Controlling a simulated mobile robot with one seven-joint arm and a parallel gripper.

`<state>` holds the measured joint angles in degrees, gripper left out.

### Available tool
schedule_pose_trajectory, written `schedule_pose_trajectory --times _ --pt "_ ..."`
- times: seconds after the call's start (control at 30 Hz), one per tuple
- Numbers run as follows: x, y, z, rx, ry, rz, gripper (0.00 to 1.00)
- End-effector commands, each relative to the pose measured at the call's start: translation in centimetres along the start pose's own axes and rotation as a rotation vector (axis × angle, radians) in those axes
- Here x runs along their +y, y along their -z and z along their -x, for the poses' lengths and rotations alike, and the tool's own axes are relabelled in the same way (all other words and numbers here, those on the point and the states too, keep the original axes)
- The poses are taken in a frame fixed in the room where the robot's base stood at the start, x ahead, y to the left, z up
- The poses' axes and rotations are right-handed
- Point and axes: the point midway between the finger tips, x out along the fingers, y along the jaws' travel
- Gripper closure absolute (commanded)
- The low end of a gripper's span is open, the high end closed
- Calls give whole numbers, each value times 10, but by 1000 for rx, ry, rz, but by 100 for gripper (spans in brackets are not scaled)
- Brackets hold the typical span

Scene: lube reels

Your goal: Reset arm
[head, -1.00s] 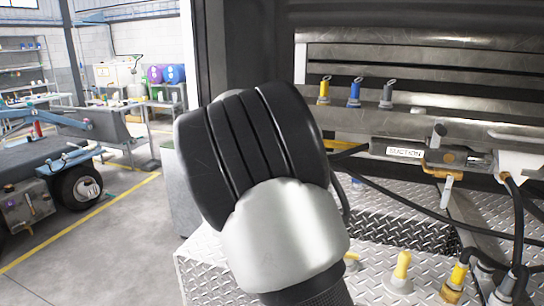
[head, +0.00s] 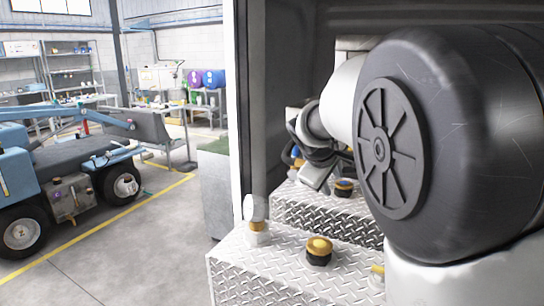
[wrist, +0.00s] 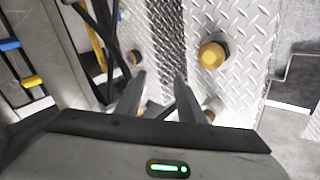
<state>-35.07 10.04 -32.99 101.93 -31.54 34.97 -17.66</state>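My arm fills the right of the head view, its large black joint close to the camera. My gripper (head: 318,172) shows beyond it, small and partly covered by the arm, above the diamond-plate deck (head: 335,206). In the wrist view my gripper (wrist: 160,80) has its two dark fingers apart, with nothing seen between them but the plate and dark gap behind. The gripper looks empty.
A brass-and-black cap (head: 319,250) and a clear-topped fitting (head: 256,222) stand on the near deck. The wrist view shows a brass cap (wrist: 211,55) and hoses (wrist: 103,40) nearby. A blue vehicle (head: 75,165) stands left; the floor between is open.

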Motion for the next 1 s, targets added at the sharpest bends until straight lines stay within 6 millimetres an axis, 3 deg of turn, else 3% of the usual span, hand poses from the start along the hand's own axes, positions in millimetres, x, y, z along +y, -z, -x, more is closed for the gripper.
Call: schedule_pose_trajectory --times 0.03,0.1,0.3,0.5,0.77,1.0 --pt "-7 -27 15 4 58 -101 65" --pt "-25 -56 37 5 138 -226 65" --pt "-85 -121 107 5 308 -515 65" --pt "-140 -161 155 -12 386 -681 65" --pt "-198 -197 187 -49 416 -821 65" --pt "-161 -184 229 -53 420 -824 65"
